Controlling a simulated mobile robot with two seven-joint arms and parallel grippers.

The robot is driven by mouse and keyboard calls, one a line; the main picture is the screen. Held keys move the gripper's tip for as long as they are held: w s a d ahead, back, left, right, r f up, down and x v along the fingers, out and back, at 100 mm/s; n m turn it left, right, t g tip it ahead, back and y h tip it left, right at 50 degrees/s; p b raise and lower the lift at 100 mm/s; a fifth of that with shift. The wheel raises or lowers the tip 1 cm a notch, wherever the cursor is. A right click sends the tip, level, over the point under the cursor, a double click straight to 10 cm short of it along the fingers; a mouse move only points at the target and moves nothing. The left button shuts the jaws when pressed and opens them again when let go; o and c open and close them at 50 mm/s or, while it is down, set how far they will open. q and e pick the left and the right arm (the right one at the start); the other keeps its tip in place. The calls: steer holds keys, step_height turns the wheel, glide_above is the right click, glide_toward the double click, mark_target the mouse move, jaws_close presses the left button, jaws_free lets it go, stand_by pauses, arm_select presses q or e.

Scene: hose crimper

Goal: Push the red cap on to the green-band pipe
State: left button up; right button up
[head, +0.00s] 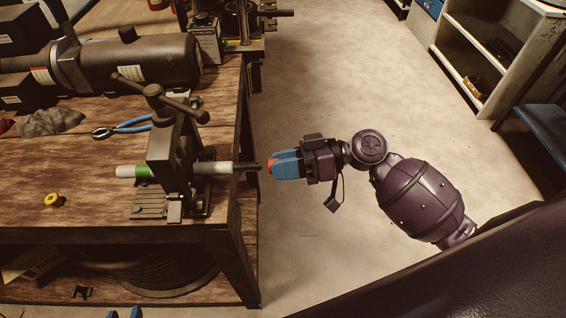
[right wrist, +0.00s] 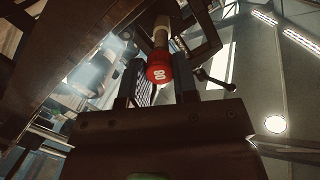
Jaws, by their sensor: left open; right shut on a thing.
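The green-band pipe (head: 213,168) lies level in a dark bench vise (head: 172,150). Its green band (head: 142,171) is left of the vise and its dark narrow end points right, past the table edge. My right gripper (head: 286,164) has blue fingers and is shut on the red cap (head: 270,164), just right of the pipe's end, roughly in line with it. A very small gap seems to separate them. The right wrist view shows the cap (right wrist: 158,73) with white digits between the fingers, the pipe (right wrist: 162,36) beyond. My left gripper (head: 124,314) shows only blue fingertips, apart, at the bottom edge.
A yellow ring-like piece (head: 53,199), blue-handled pliers (head: 132,124) and a grey cloth (head: 52,121) lie on the wooden workbench (head: 70,225). A dark cylindrical machine (head: 140,62) stands behind. Open floor lies right of the bench; shelves (head: 490,50) stand far right.

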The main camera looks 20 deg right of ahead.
steer(key=shift+w+a, duration=0.1)
steer(key=shift+a, duration=0.2)
stand_by(0.4)
steer(key=shift+w+a, duration=0.15)
steer(key=shift+a, duration=0.4)
steer(key=shift+d+f, duration=0.1)
steer(key=shift+d, duration=0.1)
steer(key=shift+d+b, duration=0.35)
stand_by(0.5)
stand_by(0.4)
steer(key=shift+s, duration=0.2)
